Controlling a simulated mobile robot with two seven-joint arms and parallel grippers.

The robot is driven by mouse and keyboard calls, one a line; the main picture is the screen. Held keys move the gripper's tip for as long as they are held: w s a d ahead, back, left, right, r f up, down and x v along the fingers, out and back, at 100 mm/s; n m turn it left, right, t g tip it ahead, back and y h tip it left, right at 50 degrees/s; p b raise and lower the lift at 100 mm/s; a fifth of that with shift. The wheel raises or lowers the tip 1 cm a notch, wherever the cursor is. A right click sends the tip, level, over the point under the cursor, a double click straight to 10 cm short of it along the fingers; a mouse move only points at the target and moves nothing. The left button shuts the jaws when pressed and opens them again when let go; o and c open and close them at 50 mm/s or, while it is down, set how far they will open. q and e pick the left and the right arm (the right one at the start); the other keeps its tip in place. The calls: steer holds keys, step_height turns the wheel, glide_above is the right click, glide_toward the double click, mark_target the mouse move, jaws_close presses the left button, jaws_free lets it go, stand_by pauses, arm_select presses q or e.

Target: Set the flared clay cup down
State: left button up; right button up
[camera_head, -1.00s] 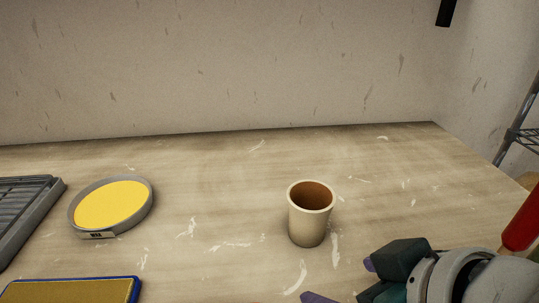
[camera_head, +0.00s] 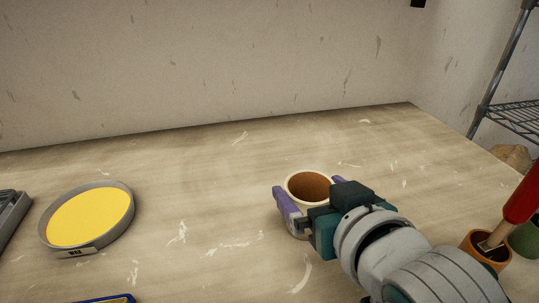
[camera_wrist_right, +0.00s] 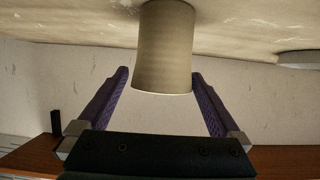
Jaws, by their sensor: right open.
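The flared clay cup (camera_head: 309,186) stands upright on the table, cream outside and brown inside. My right gripper (camera_head: 308,201) is open, with its purple fingers on either side of the cup in the head view; its dark green palm hides part of the cup's front. In the right wrist view the cup (camera_wrist_right: 165,50) shows between the two purple fingers of the right gripper (camera_wrist_right: 160,80), with gaps visible on both sides. My left gripper is not in view.
A grey round dish with a yellow inside (camera_head: 92,216) lies at the left, near a grey rack (camera_head: 12,214) and a blue-edged item (camera_head: 108,299). An orange pot (camera_head: 487,247) holding a red-handled tool (camera_head: 525,200) stands at the right. The table's middle is clear.

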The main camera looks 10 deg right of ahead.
mark_target(302, 180)
steer(key=x, duration=0.4)
steer(key=shift+a+r+b, duration=0.1)
steer(key=shift+a+b, duration=0.05)
steer(key=shift+b, duration=0.25)
steer(key=c, duration=1.3)
steer(key=shift+c, duration=1.3)
steer(key=shift+r, duration=0.2)
